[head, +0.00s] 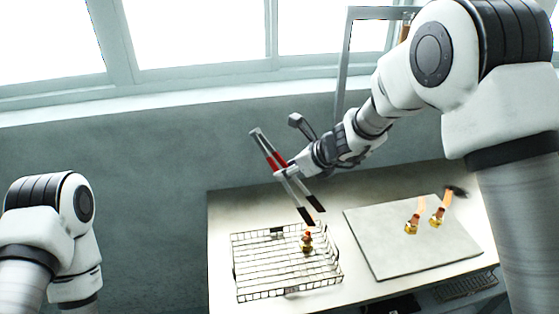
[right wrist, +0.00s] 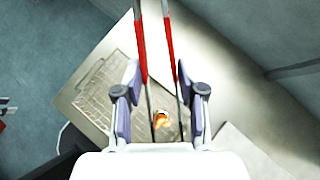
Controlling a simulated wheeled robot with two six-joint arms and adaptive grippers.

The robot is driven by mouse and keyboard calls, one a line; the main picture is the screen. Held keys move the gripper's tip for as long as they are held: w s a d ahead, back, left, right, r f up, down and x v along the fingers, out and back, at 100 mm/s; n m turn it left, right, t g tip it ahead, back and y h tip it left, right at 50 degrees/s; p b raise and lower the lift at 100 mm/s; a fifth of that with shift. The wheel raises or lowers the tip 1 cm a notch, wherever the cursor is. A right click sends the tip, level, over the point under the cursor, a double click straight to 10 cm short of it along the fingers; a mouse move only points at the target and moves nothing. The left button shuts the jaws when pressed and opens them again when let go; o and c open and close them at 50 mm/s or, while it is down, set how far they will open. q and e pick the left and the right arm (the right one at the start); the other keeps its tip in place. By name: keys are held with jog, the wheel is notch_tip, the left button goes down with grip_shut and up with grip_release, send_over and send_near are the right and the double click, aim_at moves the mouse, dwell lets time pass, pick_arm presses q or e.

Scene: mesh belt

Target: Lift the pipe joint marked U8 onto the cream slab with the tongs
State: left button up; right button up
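My right gripper (head: 287,172) is shut on the tongs (head: 272,151), which have red and dark sections. In the right wrist view the tongs (right wrist: 141,55) run between the two fingers (right wrist: 158,105). Their lower ends hang, spread apart, just above a brassy pipe joint (head: 307,243) with a red-orange top, and do not grip it. This joint sits in the wire basket and shows orange in the right wrist view (right wrist: 160,119). The cream slab (head: 385,245) lies to the right, with two similar joints on it. No U8 mark is readable. My left gripper is out of view.
The wire mesh basket (head: 262,272) stands on the pale table (head: 222,210). The two joints (head: 412,224) (head: 437,217) occupy the slab's right part; its left and front are bare. A grey frame (head: 342,70) rises behind my right arm. A rack (head: 468,287) shows below the table's edge.

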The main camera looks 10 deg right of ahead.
notch_tip(320, 180, down, 10)
jog(key=b, duration=0.8)
jog(key=shift+w+a, duration=0.15)
jog(key=shift+a, duration=0.1)
grip_shut()
notch_tip(320, 180, up, 12)
jog(key=p, duration=0.9)
